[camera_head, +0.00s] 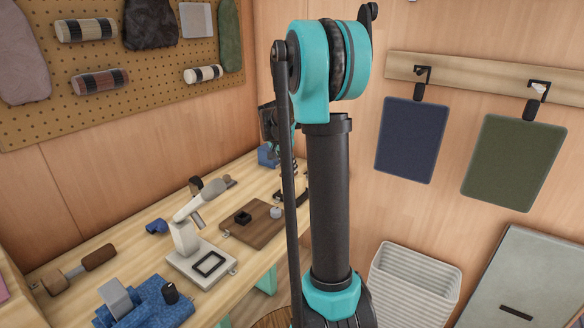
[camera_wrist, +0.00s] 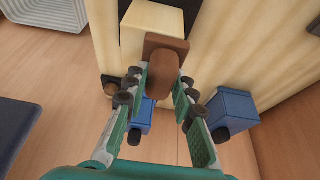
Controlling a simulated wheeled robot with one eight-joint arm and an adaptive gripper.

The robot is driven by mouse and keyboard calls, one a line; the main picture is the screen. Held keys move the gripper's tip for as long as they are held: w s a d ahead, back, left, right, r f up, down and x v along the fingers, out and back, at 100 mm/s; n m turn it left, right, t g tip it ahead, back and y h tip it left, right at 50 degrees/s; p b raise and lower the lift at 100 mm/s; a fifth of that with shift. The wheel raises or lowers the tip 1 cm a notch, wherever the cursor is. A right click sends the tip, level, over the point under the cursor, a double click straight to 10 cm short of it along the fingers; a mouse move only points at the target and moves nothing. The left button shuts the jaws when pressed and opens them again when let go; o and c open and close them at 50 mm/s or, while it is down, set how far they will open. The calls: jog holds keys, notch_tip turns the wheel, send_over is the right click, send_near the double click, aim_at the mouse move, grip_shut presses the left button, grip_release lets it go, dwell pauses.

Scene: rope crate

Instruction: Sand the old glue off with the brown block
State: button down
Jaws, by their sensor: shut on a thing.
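In the wrist view, a brown block (camera_wrist: 166,70) with a flat square end and a rounded grip sits between the fingers of my gripper (camera_wrist: 162,82). The fingers are closed on its grip. The block's far end lies in front of a cream piece (camera_wrist: 154,20) on the pale wooden bench; I cannot tell whether they touch. No old glue can be made out. In the head view my arm hides most of the far end of the bench (camera_head: 140,215), and the brown block cannot be picked out there.
Blue boxes (camera_wrist: 234,106) (camera_wrist: 141,114) lie near my fingers in the wrist view. The head view shows a white stand (camera_head: 200,262), a brown board (camera_head: 252,226), a mallet (camera_head: 78,268) and blue cloth (camera_head: 155,303) on the bench. A ribbed white bin (camera_head: 413,283) stands on the right.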

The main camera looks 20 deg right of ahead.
dwell(0.4)
jog(key=shift+s+d, duration=0.85)
jog(key=shift+s, duration=0.3)
jog(key=shift+w, duration=0.15)
jog(key=shift+w+f, duration=0.1)
jog(key=shift+w, duration=0.7)
jog(key=shift+a, duration=0.1)
jog(key=shift+s+a, duration=0.7)
jog(key=shift+a, duration=0.2)
